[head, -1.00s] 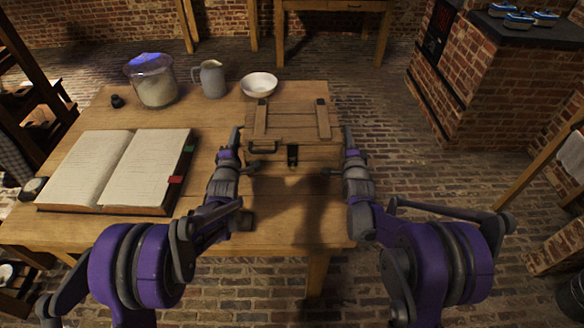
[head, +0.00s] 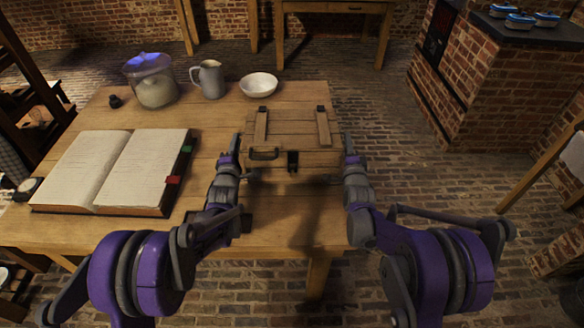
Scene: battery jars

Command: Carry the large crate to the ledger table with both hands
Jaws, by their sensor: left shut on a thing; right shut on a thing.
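The large crate (head: 292,136) is a wooden box with a closed lid, two lid battens, a dark front latch and a front handle. It is over the right part of the wooden ledger table (head: 270,215); I cannot tell whether its bottom touches the top. My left gripper (head: 238,150) is shut at the crate's left side, and my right gripper (head: 348,150) is shut at its right side. The fingertips are partly hidden against the crate. An open ledger (head: 110,170) lies on the table's left part.
A small dark pot (head: 115,101) is at the back left. A brick stove (head: 490,80) stands right.

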